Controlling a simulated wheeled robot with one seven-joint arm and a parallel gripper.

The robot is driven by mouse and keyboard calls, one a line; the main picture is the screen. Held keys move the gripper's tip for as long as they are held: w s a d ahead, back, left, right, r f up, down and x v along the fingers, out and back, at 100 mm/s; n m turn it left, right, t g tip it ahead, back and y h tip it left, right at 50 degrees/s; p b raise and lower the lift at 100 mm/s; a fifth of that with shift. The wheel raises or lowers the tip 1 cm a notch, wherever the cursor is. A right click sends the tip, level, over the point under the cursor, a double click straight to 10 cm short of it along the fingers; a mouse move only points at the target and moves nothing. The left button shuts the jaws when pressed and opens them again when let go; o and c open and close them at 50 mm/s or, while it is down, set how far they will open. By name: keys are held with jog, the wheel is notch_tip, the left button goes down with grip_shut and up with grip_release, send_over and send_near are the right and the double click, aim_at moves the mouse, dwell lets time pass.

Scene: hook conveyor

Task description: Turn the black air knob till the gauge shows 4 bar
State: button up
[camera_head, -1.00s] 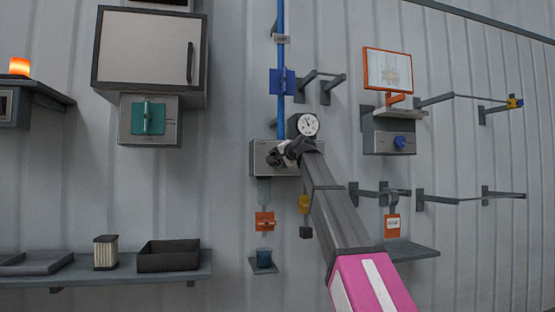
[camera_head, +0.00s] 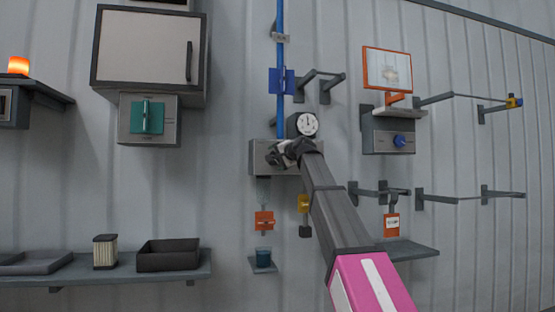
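The round gauge (camera_head: 308,124) with a white dial and black rim sits on top of a grey box (camera_head: 259,154) on the wall, below a blue pipe. Its needle points about straight up; the numbers are too small to read. My gripper (camera_head: 276,156) is at the front of the grey box, just left of and below the gauge. The black air knob cannot be made out apart from the dark gripper there. Whether the fingers are open or shut on the knob cannot be told.
A blue valve handle (camera_head: 282,80) is on the pipe above. An orange tag (camera_head: 265,221) and a yellow part (camera_head: 304,203) hang below the box.

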jog(key=shift+s, duration=0.1)
jog(key=v, duration=1)
jog(key=shift+s+d, duration=0.2)
jog(key=shift+d, duration=0.05)
jog(key=d+f+n+g+h, duration=0.1)
jog(key=d+f+g+h, duration=0.2)
jog(key=f, duration=2.1)
jog(key=d+f+n+g+h, duration=0.1)
jog(key=d+f+g+h, duration=0.2)
jog(key=f, duration=2)
jog(key=s+d+f+n+g+h, duration=0.1)
jog(key=s+d+f+g, duration=0.1)
jog(key=s+f, duration=0.6)
jog(key=s+d+f+n+g+h, duration=0.1)
jog(key=s+d+f, duration=0.3)
jog(key=s+f, duration=0.4)
jog(key=s+d+f+n+g+h, duration=0.1)
jog(key=s+d+f+g, duration=0.2)
jog(key=s+f, duration=0.6)
notch_tip(320, 180, down, 10)
jog(key=shift+d+f+n+g, duration=0.1)
jog(key=shift+d+n+g, duration=0.3)
jog(key=shift+g, duration=0.1)
